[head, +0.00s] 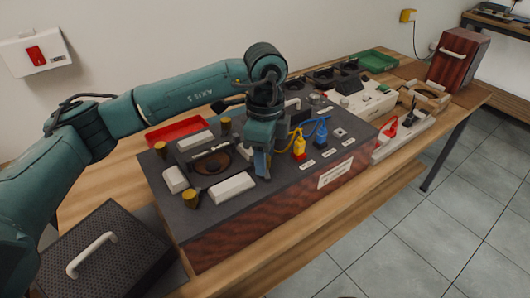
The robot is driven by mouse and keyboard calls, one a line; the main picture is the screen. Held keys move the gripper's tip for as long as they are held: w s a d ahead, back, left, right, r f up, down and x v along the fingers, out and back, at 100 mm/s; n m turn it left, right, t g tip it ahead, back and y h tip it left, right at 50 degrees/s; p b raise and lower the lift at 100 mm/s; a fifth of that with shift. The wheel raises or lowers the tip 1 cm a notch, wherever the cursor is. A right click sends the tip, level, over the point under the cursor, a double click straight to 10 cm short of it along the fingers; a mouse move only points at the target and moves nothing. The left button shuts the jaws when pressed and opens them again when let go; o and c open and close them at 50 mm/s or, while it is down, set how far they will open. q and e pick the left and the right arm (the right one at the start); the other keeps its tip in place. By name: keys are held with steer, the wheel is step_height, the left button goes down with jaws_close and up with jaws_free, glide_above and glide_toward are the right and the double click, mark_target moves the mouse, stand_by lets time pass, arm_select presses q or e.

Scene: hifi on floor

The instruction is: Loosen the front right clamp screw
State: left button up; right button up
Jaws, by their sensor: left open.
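A dark-topped hifi cabinet (290,180) with a wood-grain front stands on the wooden bench. A round black speaker driver (212,166) sits in its top among white clamp bars (233,187). Brass clamp screws show at the front left (191,198), back left (160,149) and back right (225,126). The front right screw cannot be made out; my left gripper covers that spot. My left gripper (264,170) points down, open, low over the top at the right of the driver. Whether its fingers are around a screw cannot be told. My right gripper is not in view.
Yellow and blue plugs (299,147) with cables stand just right of my left gripper. A red tray (178,130) lies behind the cabinet, a green tray (377,60) at the back. A perforated grille panel with a white handle (92,254) is at the front left.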

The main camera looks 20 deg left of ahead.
arm_select(q)
step_height(320, 180, up, 13)
stand_by(0.6)
